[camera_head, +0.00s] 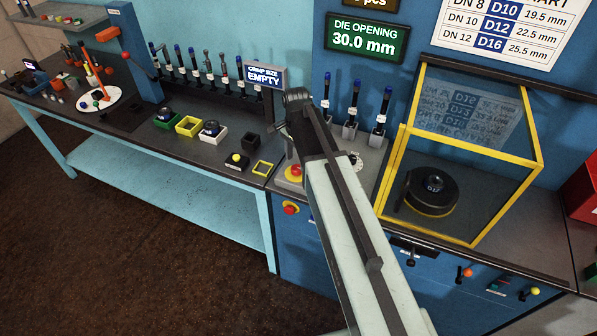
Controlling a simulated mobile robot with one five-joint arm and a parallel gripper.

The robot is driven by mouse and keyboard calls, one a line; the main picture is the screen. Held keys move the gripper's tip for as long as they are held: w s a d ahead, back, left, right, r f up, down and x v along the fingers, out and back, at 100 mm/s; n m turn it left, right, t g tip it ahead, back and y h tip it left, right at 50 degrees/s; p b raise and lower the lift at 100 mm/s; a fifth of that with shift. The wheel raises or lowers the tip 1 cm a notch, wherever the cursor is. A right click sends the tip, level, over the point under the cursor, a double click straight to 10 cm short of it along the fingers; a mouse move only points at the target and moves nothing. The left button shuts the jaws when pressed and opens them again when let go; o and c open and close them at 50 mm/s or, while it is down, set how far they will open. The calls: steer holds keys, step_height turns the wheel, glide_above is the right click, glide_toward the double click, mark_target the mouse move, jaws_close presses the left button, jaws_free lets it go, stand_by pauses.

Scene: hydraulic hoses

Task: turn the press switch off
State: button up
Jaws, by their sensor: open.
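My arm crosses the middle of the camera_head view, from the bottom edge up to a dark joint near the crimp-size display. I cannot make out the gripper's jaws; they are not visible past the arm. On the right of the blue front panel is a small rocker-like switch (497,286) with green and red parts and a white label below it. It is too small to read its label or position, so I cannot tell whether it is the press switch. My arm is well to the left of it.
An orange-knobbed lever (466,273) and a yellow-knobbed lever (530,293) flank the switch. A yellow-framed clear guard (541,160) encloses a black die D12-like round part (432,192). A red mushroom button (290,208) is on the front panel. A green display (366,38) reads 30.0 mm.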

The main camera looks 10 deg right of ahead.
mark_target(296, 168)
step_height(296, 168, down, 4)
steer(key=shift+r+b, duration=0.1)
steer(key=shift+b, duration=1.15)
steer(key=shift+r, duration=0.1)
